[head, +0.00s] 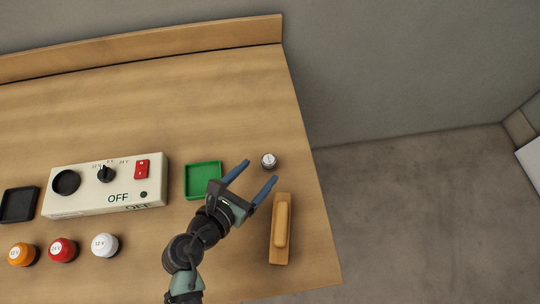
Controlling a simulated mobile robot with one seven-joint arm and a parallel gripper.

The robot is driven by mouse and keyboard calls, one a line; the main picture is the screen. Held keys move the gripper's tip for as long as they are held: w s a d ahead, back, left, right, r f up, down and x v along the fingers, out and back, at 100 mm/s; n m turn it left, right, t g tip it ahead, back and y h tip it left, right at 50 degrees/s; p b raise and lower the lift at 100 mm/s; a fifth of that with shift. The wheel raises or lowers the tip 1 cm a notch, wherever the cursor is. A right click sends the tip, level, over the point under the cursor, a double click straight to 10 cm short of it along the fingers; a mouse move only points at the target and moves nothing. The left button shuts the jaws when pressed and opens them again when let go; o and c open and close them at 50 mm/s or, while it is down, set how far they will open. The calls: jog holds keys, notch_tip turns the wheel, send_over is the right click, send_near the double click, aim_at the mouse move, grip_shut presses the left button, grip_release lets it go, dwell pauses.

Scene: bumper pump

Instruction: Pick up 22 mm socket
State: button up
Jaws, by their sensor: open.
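The small round grey metal piece (268,160), which looks like the socket, stands on the wooden table near its right edge. Its size marking is too small to read. My gripper (255,178) is open, with its two blue fingers pointing up and right toward the socket. In the picture the socket lies just beyond the fingertips, between their lines. Nothing is between the fingers. The height of the gripper above the table is hard to tell.
A green tray (189,182) lies left of my gripper, and a wooden block with a yellow handle (282,225) lies right. A control box (88,200) marked OFF, a black tray (10,205) and orange (22,254), red (62,250) and white (104,245) knobs are further left. The table's back is clear.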

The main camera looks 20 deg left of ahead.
aim_at(272, 155)
jog(key=x, duration=1)
jog(key=shift+a+f, duration=0.1)
jog(key=shift+a, duration=0.05)
grip_shut()
